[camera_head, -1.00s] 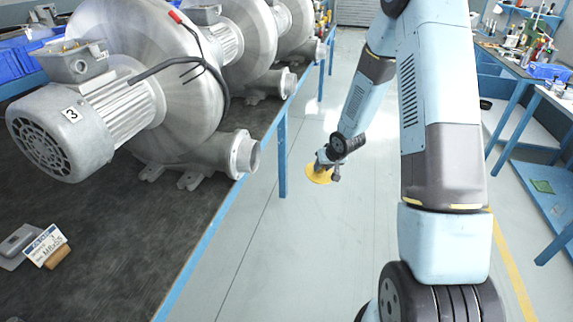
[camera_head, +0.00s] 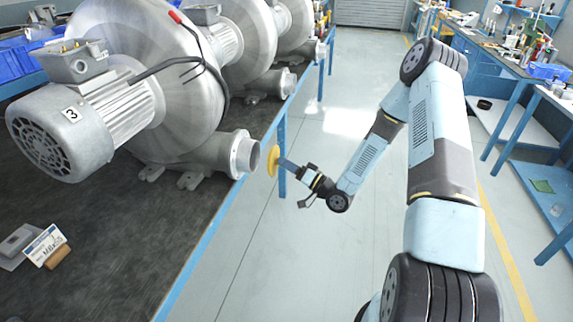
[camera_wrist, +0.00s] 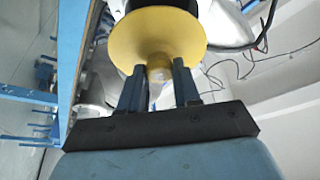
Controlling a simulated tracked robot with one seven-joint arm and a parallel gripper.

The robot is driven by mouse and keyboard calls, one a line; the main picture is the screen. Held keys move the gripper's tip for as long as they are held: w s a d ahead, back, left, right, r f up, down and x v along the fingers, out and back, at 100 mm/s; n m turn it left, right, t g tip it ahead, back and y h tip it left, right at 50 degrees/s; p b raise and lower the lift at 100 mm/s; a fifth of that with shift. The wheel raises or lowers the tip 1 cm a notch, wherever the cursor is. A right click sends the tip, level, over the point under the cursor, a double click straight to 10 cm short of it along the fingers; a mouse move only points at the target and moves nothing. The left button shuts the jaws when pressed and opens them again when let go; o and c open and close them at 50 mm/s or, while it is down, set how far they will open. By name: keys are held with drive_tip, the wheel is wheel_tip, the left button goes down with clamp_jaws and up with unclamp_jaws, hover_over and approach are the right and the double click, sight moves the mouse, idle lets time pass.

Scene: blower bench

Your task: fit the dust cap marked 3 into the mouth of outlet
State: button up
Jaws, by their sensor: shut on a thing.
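The yellow dust cap (camera_head: 272,161) is a round disc held up on edge at the bench's front edge, close to the outlet. My gripper (camera_head: 288,165) is shut on the cap's stem. The outlet (camera_head: 246,155) is the grey flanged pipe mouth of the blower marked 3 (camera_head: 72,114). A small gap shows between cap and outlet in the head view. Any number on the cap is not visible.
More blowers (camera_head: 235,45) stand behind on the dark bench (camera_head: 120,240). A small label card (camera_head: 44,245) lies at the front left. The aisle floor (camera_head: 240,270) is clear. A second bench with tools (camera_head: 520,65) stands at the right.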

sight(275, 165)
drive_tip(key=shift+s+r, duration=0.15)
drive_tip(key=shift+r, duration=0.15)
drive_tip(key=shift+d, duration=0.1)
drive_tip(key=shift+w+a, duration=0.25)
drive_tip(key=shift+a, duration=0.55)
drive_tip(key=shift+w+a, duration=0.25)
drive_tip(key=shift+a, duration=0.5)
drive_tip(key=shift+w+a, duration=0.25)
drive_tip(key=shift+a, duration=0.55)
drive_tip(key=shift+w+a, duration=0.25)
drive_tip(key=shift+a, duration=0.65)
idle(0.7)
drive_tip(key=o, duration=1.1)
drive_tip(key=shift+d, duration=0.15)
